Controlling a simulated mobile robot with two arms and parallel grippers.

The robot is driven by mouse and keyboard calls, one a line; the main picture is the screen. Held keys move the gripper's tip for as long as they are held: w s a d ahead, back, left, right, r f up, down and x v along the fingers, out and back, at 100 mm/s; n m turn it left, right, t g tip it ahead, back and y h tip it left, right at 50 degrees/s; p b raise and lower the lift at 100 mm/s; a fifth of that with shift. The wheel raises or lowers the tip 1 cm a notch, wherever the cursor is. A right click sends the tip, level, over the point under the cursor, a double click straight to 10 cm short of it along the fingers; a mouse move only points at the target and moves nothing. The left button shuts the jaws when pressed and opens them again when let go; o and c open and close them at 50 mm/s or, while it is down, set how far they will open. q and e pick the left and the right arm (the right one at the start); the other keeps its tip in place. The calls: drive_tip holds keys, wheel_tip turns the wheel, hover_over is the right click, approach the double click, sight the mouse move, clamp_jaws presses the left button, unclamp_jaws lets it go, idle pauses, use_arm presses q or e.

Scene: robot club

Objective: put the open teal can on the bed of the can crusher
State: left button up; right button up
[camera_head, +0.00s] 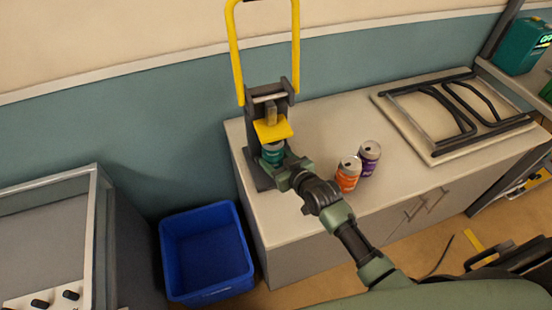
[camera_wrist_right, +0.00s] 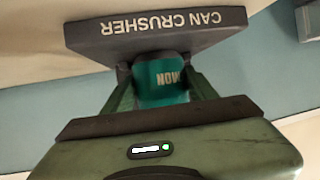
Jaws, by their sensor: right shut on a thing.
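The can crusher (camera_head: 252,170) stands at the left end of the counter, with a yellow handle raised high and a yellow plate above its bed. The teal can (camera_head: 272,152) is at the bed, under the yellow plate. My right gripper (camera_head: 279,163) is shut on the teal can. In the right wrist view the can (camera_wrist_right: 162,80) sits between the two fingers, close to the dark base marked CAN CRUSHER (camera_wrist_right: 160,30). I cannot tell whether the can touches the bed. Its top is hidden. My left gripper is not in view.
An orange can (camera_head: 347,175) and a purple can (camera_head: 369,158) stand on the counter (camera_head: 325,125), right of my right gripper. A blue bin (camera_head: 205,255) stands on the floor at left.

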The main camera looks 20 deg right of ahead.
drive_tip(key=o, duration=1.3)
drive_tip(key=shift+f, duration=0.1)
drive_tip(key=shift+s+r, duration=0.1)
drive_tip(key=shift+r, duration=0.15)
drive_tip(key=v, duration=1.2)
drive_tip(key=shift+f, duration=0.1)
